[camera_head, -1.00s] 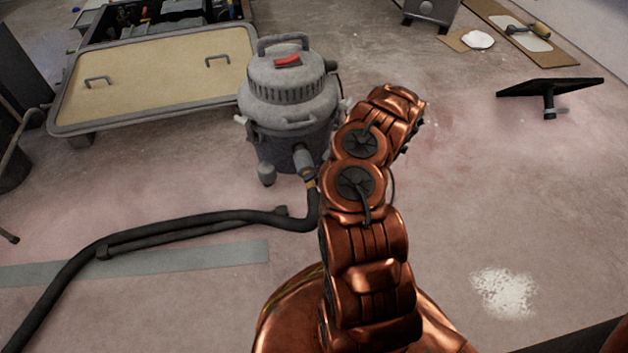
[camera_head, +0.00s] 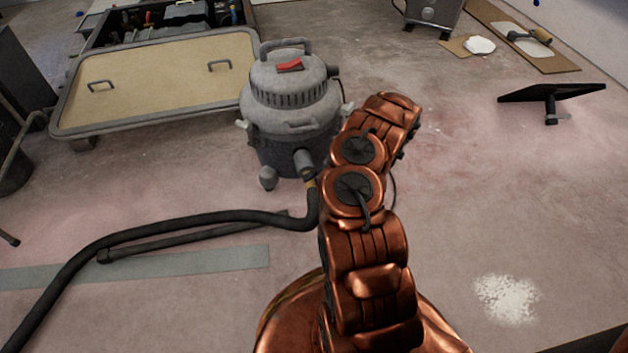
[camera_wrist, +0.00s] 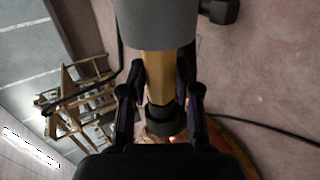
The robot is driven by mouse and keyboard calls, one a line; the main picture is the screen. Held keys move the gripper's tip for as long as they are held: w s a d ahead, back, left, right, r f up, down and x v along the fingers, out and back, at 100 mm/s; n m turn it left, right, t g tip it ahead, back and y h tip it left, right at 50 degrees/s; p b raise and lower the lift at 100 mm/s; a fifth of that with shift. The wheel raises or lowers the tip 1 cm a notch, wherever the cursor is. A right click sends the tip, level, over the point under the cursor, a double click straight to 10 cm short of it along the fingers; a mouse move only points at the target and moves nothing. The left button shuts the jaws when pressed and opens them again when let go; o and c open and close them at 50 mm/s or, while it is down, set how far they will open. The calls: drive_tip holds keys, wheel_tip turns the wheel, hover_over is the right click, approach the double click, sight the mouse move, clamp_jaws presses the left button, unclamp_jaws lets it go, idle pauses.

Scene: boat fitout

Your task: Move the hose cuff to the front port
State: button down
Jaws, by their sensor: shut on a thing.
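The grey shop vacuum (camera_head: 290,95) stands upright left of my arm in the head view. At its front, a grey hose cuff (camera_head: 304,162) with a yellow band meets the drum, and the black hose (camera_head: 235,215) hangs from it and runs left along the floor. I cannot tell whether the cuff is seated in the front port. My arm hides my gripper in the head view. In the wrist view my gripper (camera_wrist: 160,90) is shut on the cuff's tan band (camera_wrist: 160,66), between a wide grey cylinder and a dark ring.
A tan-topped low platform (camera_head: 160,80) lies behind left of the vacuum, with an open bin of parts (camera_head: 165,20) beyond it. A white powder patch (camera_head: 505,298) lies at lower right. The floor right of my arm is mostly clear.

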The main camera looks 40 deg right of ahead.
drive_tip(key=shift+w+d, duration=0.4)
drive_tip(key=shift+w, duration=0.35)
drive_tip(key=c, duration=0.7)
unclamp_jaws()
drive_tip(key=shift+a, duration=0.1)
drive_tip(key=shift+c, duration=0.2)
drive_tip(key=shift+s, duration=0.1)
drive_tip(key=v, duration=1.2)
drive_tip(key=shift+a, duration=0.1)
